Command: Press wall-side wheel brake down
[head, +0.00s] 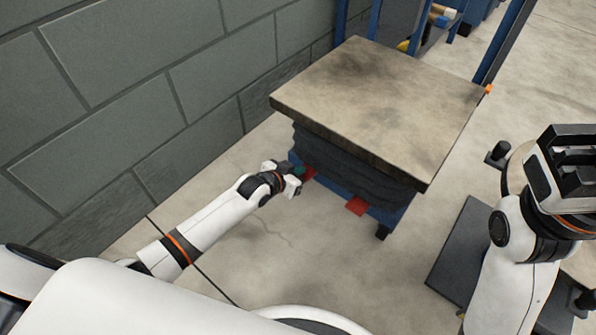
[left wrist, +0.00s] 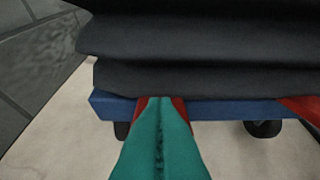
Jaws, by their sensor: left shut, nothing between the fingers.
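The wall-side wheel brake is a red pedal (head: 309,173) at the left end of the lift table's blue base (head: 335,189). My left gripper (head: 299,172) is at this pedal, its green fingers shut and empty. In the left wrist view the closed fingers (left wrist: 160,101) cover the middle of the red pedal (left wrist: 178,103), leaving only its edges visible. I cannot tell whether the tips touch it or how far it is tilted. A second red pedal (head: 356,206) sits further right; it also shows in the left wrist view (left wrist: 303,108). My right gripper (head: 575,160) is far right, its fingers unclear.
The table's wide worn top (head: 375,100) overhangs the black bellows (head: 350,165) and the pedals. A grey block wall (head: 130,90) runs along the left. Dark casters (left wrist: 263,129) stand under the base. The concrete floor (head: 290,250) in front is clear.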

